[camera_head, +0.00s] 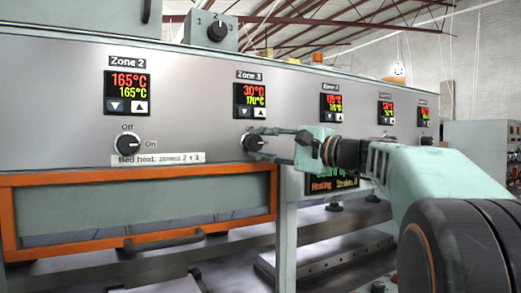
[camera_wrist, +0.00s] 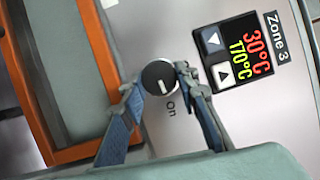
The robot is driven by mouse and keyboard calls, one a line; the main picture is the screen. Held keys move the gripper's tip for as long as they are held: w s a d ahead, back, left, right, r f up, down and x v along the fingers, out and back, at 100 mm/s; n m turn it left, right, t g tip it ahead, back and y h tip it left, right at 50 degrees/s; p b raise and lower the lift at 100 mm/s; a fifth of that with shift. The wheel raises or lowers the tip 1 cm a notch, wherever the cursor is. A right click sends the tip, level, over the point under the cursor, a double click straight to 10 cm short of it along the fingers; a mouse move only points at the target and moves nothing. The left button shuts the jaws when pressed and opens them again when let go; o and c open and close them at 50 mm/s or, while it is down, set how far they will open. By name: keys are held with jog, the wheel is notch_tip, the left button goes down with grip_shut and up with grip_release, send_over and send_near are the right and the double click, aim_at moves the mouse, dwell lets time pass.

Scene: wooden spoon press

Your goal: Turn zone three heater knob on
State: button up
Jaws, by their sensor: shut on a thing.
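The Zone 3 knob (camera_head: 252,142) is a round black dial on the grey panel below the Zone 3 display. It also shows in the wrist view (camera_wrist: 156,74), where its white mark points towards the printed word "On". My gripper (camera_head: 264,142) reaches it from the right in the head view. In the wrist view, my gripper (camera_wrist: 157,81) has one finger on each side of the knob and is shut on it. The Zone 3 display (camera_head: 250,99) reads 30°C in red above 170°C in yellow-green.
The Zone 2 knob (camera_head: 128,143) has its mark towards "On", under a display (camera_head: 128,93) reading 165°C twice. An orange frame (camera_head: 140,173) runs below the panel on the left. More zone displays (camera_head: 332,108) continue to the right, beyond my arm.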

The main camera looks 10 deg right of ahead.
jog(key=shift+m+t, duration=0.3)
jog(key=shift+m, duration=0.2)
jog(key=o, duration=1.1)
jog(key=shift+o, duration=0.2)
jog(key=v, duration=1.2)
